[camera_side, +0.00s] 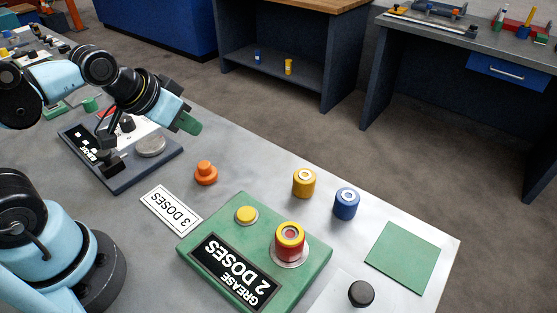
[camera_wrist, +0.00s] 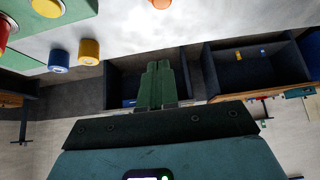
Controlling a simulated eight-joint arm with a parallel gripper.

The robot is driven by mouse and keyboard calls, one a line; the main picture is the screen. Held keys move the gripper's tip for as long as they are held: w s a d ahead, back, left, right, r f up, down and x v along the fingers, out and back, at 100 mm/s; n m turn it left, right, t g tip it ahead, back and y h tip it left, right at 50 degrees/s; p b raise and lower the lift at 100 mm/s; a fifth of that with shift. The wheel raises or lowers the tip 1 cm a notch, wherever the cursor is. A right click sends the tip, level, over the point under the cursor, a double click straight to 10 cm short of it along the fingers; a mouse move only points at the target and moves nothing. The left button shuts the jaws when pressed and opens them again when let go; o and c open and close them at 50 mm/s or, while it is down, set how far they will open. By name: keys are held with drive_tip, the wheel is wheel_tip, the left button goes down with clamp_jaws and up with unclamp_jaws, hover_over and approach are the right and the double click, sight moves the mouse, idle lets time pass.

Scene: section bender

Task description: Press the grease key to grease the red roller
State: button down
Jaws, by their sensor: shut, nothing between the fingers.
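The green grease block (camera_side: 321,256) has a black label reading "GREASE 2 DOSES". A round yellow button (camera_side: 246,212), seemingly the grease key, stands on it. Beside the button the red roller (camera_side: 290,247), with a yellow band around its top, stands upright on a pale round seat. In the wrist view the button (camera_wrist: 47,7) and the red roller (camera_wrist: 3,32) show at the upper left, partly cut off. My gripper (camera_side: 189,123) has green fingers, shut and empty, raised over the table's far edge and well apart from the block. Its fingers (camera_wrist: 156,66) touch each other in the wrist view.
A yellow roller (camera_side: 304,184) and a blue roller (camera_side: 346,203) stand behind the block. An orange knob (camera_side: 205,171) and a white "3 DOSES" card (camera_side: 171,208) lie between block and gripper. A green mat (camera_side: 403,250) and a black knob (camera_side: 361,293) are at right.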

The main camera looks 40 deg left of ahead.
drive_tip(key=shift+d, duration=0.1)
wheel_tip(320, 180, up, 4)
drive_tip(key=m+g, duration=0.7)
drive_tip(key=m, duration=1.1)
hover_over(247, 213)
drive_tip(key=shift+s+r, duration=0.1)
drive_tip(key=shift+s, duration=0.05)
wheel_tip(247, 213, down, 14)
drive_tip(key=shift+f, duration=0.95)
drive_tip(key=shift+r, duration=0.1)
